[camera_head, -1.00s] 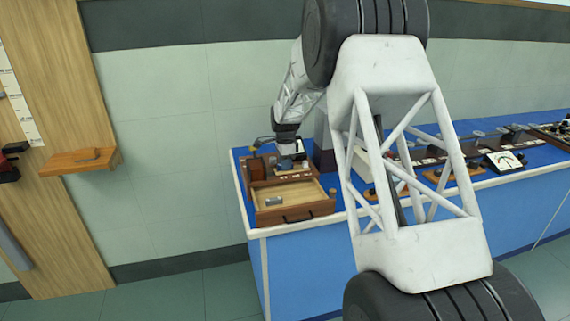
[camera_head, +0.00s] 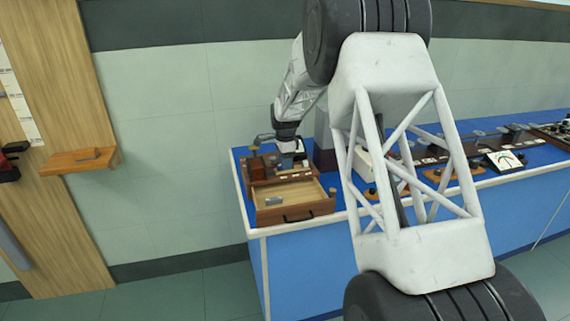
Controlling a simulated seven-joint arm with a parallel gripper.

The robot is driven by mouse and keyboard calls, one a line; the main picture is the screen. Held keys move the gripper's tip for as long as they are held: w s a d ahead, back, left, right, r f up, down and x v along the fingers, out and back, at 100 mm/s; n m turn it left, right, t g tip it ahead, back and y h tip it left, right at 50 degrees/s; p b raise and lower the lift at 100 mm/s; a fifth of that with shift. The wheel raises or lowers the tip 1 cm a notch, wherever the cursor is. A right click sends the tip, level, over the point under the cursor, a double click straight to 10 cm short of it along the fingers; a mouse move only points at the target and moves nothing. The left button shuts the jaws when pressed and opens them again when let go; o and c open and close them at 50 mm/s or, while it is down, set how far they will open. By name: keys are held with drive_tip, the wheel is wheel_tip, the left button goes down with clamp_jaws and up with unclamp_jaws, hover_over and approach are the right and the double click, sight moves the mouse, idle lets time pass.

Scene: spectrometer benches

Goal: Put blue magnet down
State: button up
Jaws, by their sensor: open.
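My gripper (camera_head: 288,147) is at the far left part of the blue bench, above a wooden box (camera_head: 259,178) with an open drawer. The gripper is open. A small blue patch just below it, at the back of the box, looks like the blue magnet (camera_head: 287,163). It is too small to tell whether it touches the fingers or exactly what it rests on.
The open drawer (camera_head: 285,214) holds a small grey block (camera_head: 274,200). A dark upright block (camera_head: 323,150) stands right of the gripper. A meter (camera_head: 504,161) and other apparatus line the blue bench (camera_head: 400,223). A wooden shelf (camera_head: 80,163) is on the left wall.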

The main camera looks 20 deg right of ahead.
wheel_tip(320, 180, up, 11)
idle(0.6)
drive_tip(key=shift+s+r, duration=0.1)
drive_tip(key=shift+r, duration=0.05)
idle(0.5)
drive_tip(key=s+a+r+n, duration=0.2)
drive_tip(key=s+r+n, duration=0.15)
drive_tip(key=s, duration=0.55)
drive_tip(key=s+a+r+n+t, duration=0.15)
drive_tip(key=s+r, duration=0.25)
drive_tip(key=s, duration=0.6)
drive_tip(key=s+a+r+n, duration=0.2)
drive_tip(key=s+r+n, duration=0.15)
drive_tip(key=s, duration=0.55)
drive_tip(key=s+a+f+n, duration=0.1)
drive_tip(key=s+f+n, duration=0.1)
drive_tip(key=s, duration=0.8)
drive_tip(key=s+f+n, duration=0.2)
drive_tip(key=s+n, duration=0.2)
drive_tip(key=s, duration=0.6)
drive_tip(key=s+a+f+n+t, duration=0.1)
drive_tip(key=s+f+n, duration=0.1)
drive_tip(key=s, duration=0.7)
drive_tip(key=shift+s+a+n, duration=0.3)
drive_tip(key=shift+s+n, duration=0.1)
drive_tip(key=shift+n, duration=0.25)
